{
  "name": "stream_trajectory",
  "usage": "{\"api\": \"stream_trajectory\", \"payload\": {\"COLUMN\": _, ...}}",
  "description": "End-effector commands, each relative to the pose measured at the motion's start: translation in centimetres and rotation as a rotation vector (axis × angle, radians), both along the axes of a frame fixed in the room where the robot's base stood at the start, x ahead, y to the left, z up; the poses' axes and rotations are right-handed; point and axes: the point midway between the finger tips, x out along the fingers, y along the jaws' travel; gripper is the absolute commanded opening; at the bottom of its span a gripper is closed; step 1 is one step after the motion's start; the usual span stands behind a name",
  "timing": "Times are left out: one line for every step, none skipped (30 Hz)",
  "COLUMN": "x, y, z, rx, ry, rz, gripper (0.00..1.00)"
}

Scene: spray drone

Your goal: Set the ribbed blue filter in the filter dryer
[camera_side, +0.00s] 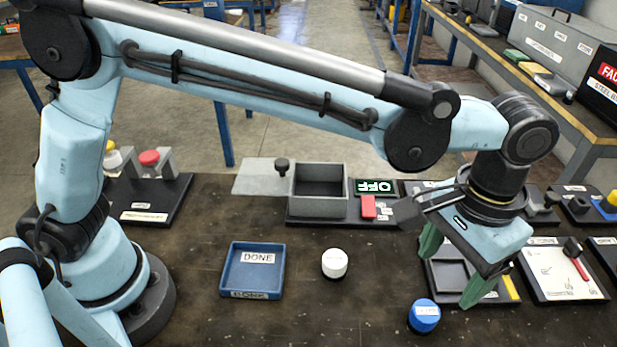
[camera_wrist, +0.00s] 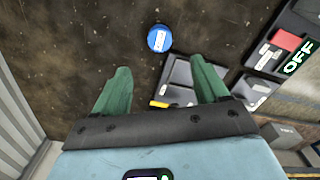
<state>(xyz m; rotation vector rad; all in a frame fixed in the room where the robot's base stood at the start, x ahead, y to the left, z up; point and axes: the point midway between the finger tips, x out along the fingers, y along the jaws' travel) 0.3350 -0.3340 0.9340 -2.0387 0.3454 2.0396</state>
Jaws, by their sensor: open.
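The blue filter (camera_side: 424,316) is a short round blue piece with a white label, standing on the dark table near the front. It also shows in the wrist view (camera_wrist: 159,38), beyond my fingertips and between their lines; its ribs are too small to make out. My gripper (camera_side: 452,268) has two green fingers spread wide, empty, above and right of the filter; they show in the wrist view (camera_wrist: 160,68) too. A grey open-topped box (camera_side: 319,207) beside an OFF sign (camera_side: 375,186) and a red switch (camera_side: 368,206) appears to be the dryer; it looks empty.
A white round piece (camera_side: 334,263) stands on the table left of my gripper. A blue DONE tray (camera_side: 252,287) lies further left. A grey tray (camera_side: 450,279) sits under my gripper. A grey plate with a black knob (camera_side: 282,165) lies left of the box.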

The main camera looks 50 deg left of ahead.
Motion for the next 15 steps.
{"api": "stream_trajectory", "payload": {"x": 0.0, "y": -0.1, "z": -0.5, "rx": 0.001, "ry": 0.001, "rz": -0.001, "gripper": 0.73}}
{"api": "stream_trajectory", "payload": {"x": 0.0, "y": -0.1, "z": -0.9, "rx": 0.002, "ry": 0.002, "rz": -0.001, "gripper": 0.73}}
{"api": "stream_trajectory", "payload": {"x": 0.0, "y": -0.1, "z": -1.5, "rx": 0.001, "ry": 0.001, "rz": 0.000, "gripper": 0.73}}
{"api": "stream_trajectory", "payload": {"x": 0.0, "y": 0.0, "z": -1.9, "rx": 0.000, "ry": 0.001, "rz": 0.000, "gripper": 0.73}}
{"api": "stream_trajectory", "payload": {"x": 0.0, "y": 0.0, "z": -2.5, "rx": 0.000, "ry": 0.001, "rz": 0.000, "gripper": 0.73}}
{"api": "stream_trajectory", "payload": {"x": 0.0, "y": 0.0, "z": -3.2, "rx": 0.000, "ry": 0.001, "rz": 0.000, "gripper": 0.73}}
{"api": "stream_trajectory", "payload": {"x": 0.0, "y": 0.0, "z": -3.7, "rx": 0.000, "ry": 0.001, "rz": 0.000, "gripper": 0.73}}
{"api": "stream_trajectory", "payload": {"x": 0.0, "y": 0.0, "z": -4.1, "rx": 0.000, "ry": 0.000, "rz": 0.000, "gripper": 0.73}}
{"api": "stream_trajectory", "payload": {"x": 0.0, "y": 0.0, "z": -4.7, "rx": 0.000, "ry": 0.000, "rz": 0.000, "gripper": 0.73}}
{"api": "stream_trajectory", "payload": {"x": 0.0, "y": 0.0, "z": -5.2, "rx": 0.000, "ry": 0.000, "rz": 0.000, "gripper": 0.73}}
{"api": "stream_trajectory", "payload": {"x": 0.0, "y": 0.0, "z": -5.5, "rx": 0.000, "ry": 0.000, "rz": 0.000, "gripper": 0.73}}
{"api": "stream_trajectory", "payload": {"x": 0.0, "y": 0.0, "z": -5.9, "rx": 0.000, "ry": 0.000, "rz": 0.000, "gripper": 0.73}}
{"api": "stream_trajectory", "payload": {"x": 0.0, "y": 0.0, "z": -6.2, "rx": 0.000, "ry": 0.000, "rz": 0.000, "gripper": 0.73}}
{"api": "stream_trajectory", "payload": {"x": 0.0, "y": 0.0, "z": -6.3, "rx": 0.000, "ry": 0.000, "rz": 0.000, "gripper": 0.73}}
{"api": "stream_trajectory", "payload": {"x": 0.0, "y": 0.0, "z": -6.5, "rx": 0.000, "ry": 0.000, "rz": 0.000, "gripper": 0.73}}
